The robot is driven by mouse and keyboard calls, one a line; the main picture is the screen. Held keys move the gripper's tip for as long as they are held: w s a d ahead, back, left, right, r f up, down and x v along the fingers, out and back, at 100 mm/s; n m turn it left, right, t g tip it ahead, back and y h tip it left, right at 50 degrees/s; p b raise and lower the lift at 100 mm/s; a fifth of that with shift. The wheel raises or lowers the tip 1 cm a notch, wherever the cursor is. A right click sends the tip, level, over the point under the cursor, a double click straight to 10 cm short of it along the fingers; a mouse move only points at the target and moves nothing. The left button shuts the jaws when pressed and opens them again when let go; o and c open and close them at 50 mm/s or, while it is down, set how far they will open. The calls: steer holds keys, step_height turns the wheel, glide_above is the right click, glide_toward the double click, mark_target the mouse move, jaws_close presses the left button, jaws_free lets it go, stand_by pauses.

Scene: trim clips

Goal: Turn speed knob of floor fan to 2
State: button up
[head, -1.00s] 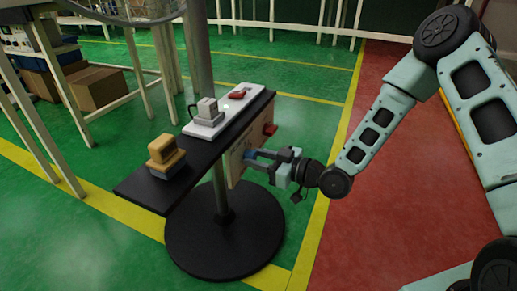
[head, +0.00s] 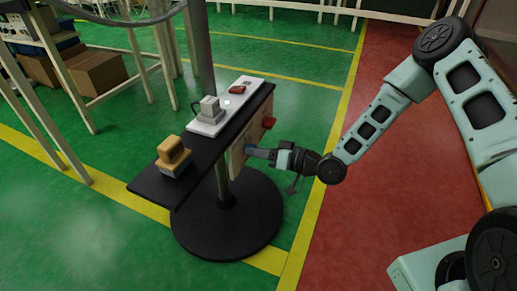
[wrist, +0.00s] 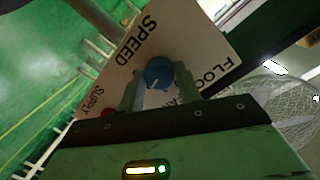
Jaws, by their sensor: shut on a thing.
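The speed knob (wrist: 159,72) is round and blue with a pale pointer line. It sits on a cream control panel (wrist: 200,50) printed "SPEED", "SUPPLY" and a partly hidden "FLOOR FAN". The lettering looks tilted and upside down in the wrist view. My gripper (wrist: 158,85) is shut on the knob, one finger on each side. No speed numbers are readable; part of the panel is hidden by my gripper. In the head view, my gripper (head: 262,153) meets the panel (head: 237,160) below the black shelf. A wire fan cage (wrist: 285,110) shows at right in the wrist view.
The black shelf (head: 150,187) stands on a post with a round base (head: 228,225). It holds a yellow-topped block (head: 173,157) and a white board (head: 215,122) with a grey device. A red part (head: 269,122) is on the panel. Red floor at right is clear.

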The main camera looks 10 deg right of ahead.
steer(key=shift+f, duration=0.1)
stand_by(0.3)
steer(key=o, duration=1)
steer(key=shift+s+d, duration=0.1)
steer(key=p+v, duration=0.4)
steer(key=v, duration=1.3)
steer(key=shift+d, duration=0.1)
